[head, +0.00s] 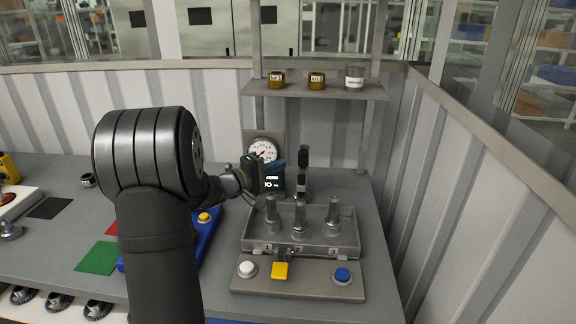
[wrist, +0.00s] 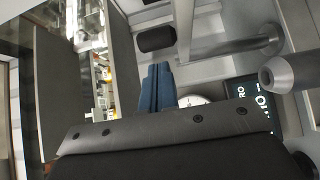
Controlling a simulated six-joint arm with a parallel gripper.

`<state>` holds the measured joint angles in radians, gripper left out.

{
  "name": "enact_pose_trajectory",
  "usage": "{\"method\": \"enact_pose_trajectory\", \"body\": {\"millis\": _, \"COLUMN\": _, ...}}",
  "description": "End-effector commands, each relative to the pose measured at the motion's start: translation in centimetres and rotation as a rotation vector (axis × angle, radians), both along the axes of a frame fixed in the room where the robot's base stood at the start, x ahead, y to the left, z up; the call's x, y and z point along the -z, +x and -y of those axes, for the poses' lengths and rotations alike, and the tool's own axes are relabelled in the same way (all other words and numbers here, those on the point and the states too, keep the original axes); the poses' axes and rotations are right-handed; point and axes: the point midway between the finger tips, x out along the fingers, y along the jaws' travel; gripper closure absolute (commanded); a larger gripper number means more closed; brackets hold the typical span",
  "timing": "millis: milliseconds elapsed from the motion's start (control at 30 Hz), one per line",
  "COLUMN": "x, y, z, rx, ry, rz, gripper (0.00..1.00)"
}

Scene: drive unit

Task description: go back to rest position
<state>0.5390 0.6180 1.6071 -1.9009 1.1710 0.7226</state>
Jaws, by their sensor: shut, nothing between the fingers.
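My gripper (head: 277,163) is near the back of the bench in the head view, in front of the round dial gauge (head: 262,150) and above a small device with a lit display (head: 272,182). Its blue fingers are together with nothing between them; they also show in the wrist view (wrist: 157,88). My dark arm covers part of the bench at the left. In the wrist view the lit display (wrist: 262,100) is at the right, partly cut off, and a pale dial (wrist: 194,100) shows behind the fingers.
A panel (head: 318,289) with white, yellow and blue controls lies in front. A black-topped post (head: 303,165) stands close to the gripper's right. A shelf (head: 315,90) with three jars is above.

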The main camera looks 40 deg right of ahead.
Motion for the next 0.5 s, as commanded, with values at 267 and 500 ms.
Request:
{"method": "enact_pose_trajectory", "body": {"millis": 267, "x": 0.0, "y": -1.8, "z": -6.2, "rx": -0.004, "ry": 0.000, "rz": -0.001, "gripper": 1.00}}
{"method": "enact_pose_trajectory", "body": {"millis": 500, "x": 0.0, "y": -2.8, "z": -9.2, "rx": -0.001, "ry": 0.000, "rz": -0.002, "gripper": 1.00}}
